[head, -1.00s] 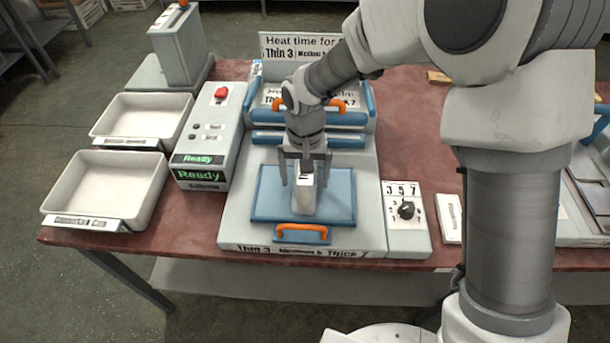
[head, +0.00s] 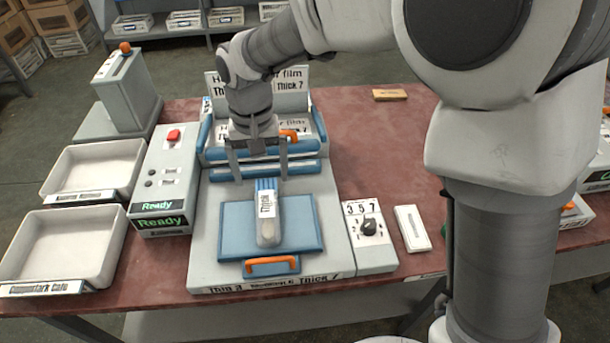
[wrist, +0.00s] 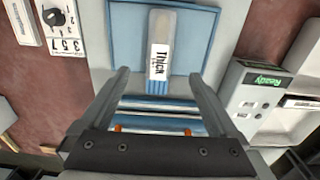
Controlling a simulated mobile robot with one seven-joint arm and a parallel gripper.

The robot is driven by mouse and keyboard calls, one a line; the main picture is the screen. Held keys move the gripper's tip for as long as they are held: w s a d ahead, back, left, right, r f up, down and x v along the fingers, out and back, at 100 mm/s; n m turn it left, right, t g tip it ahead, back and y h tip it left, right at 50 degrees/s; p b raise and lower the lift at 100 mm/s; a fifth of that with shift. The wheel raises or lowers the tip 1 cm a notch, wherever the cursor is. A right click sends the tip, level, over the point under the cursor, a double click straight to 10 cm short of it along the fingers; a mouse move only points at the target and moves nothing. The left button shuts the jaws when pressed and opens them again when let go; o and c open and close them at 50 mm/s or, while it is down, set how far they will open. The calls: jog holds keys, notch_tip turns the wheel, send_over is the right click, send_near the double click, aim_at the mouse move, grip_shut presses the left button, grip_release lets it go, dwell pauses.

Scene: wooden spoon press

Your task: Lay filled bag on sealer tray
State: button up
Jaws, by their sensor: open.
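My gripper (head: 257,178) is open and empty, above the blue sealing bars (head: 225,172), behind the bag's striped end. In the wrist view my gripper's two fingers (wrist: 160,75) are spread wide, one to each side of the bag's near end.
The control box (head: 165,185) reading "Ready" and two white trays (head: 62,247) are left of the sealer. The dial (head: 369,228), set beside the numbers 3 5 7, and a small white block (head: 412,228) are on the right. An orange handle (head: 271,265) is at the tray's front.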

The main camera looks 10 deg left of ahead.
jog(key=s+d+r+m+t, duration=0.15)
jog(key=d+r, duration=0.35)
jog(key=d, duration=0.5)
jog(key=s+d+r+t, duration=0.1)
jog(key=d+r+t, duration=0.1)
jog(key=d+r, duration=0.55)
jog(key=s+d+m+t, duration=0.2)
jog(key=s+d, duration=0.7)
jog(key=d, duration=0.4)
jog(key=shift+s+d, duration=0.2)
jog(key=shift+s, duration=0.1)
